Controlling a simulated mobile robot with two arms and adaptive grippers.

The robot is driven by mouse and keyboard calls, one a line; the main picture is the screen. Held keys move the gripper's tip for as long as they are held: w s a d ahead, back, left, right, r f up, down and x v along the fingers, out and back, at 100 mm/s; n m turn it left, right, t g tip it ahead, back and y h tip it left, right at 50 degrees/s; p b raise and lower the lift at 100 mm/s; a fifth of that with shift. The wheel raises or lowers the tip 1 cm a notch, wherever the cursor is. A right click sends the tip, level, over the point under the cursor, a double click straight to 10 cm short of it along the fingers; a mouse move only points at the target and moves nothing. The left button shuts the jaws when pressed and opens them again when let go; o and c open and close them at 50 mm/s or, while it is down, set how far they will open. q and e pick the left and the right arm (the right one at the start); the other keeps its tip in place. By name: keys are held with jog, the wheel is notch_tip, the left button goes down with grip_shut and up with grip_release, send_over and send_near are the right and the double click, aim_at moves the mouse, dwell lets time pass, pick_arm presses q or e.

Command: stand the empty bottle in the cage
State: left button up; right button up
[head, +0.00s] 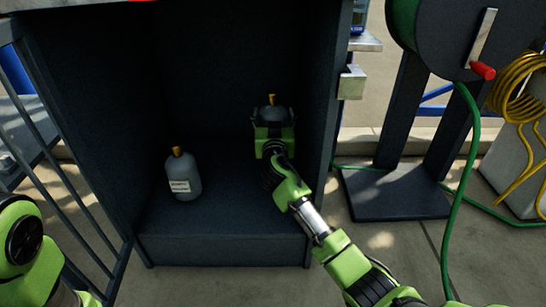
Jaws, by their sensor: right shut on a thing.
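The cage (222,247) is a dark, open-fronted box with a raised floor. A grey bottle (182,178) with an orange-yellow cap and a white label stands upright on its floor at the left. My right gripper (272,122) reaches inside the cage at the right and is shut on a second grey bottle (271,102) with a similar cap. That bottle looks upright, but the gripper hides its lower part, so I cannot tell if it touches the floor. Part of my left arm shows at the left edge; its gripper is out of view.
A barred door (62,170) stands open at the left of the cage. A latch box (352,82) sits on the right side. To the right are a hose reel (440,35) with a green hose and a coiled yellow hose (515,90). Floor between the bottles is clear.

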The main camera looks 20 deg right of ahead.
jog(key=f+b, duration=0.4)
jog(key=f, duration=0.1)
jog(key=shift+w+d, duration=0.1)
jog(key=shift+w, duration=0.3)
notch_tip(320, 180, down, 5)
jog(key=b, duration=0.3)
jog(key=shift+r+b, duration=0.2)
jog(key=shift+b, duration=0.15)
jog(key=shift+r, duration=0.1)
jog(key=o, duration=1.8)
jog(key=shift+f, duration=0.2)
jog(key=shift+o, duration=0.2)
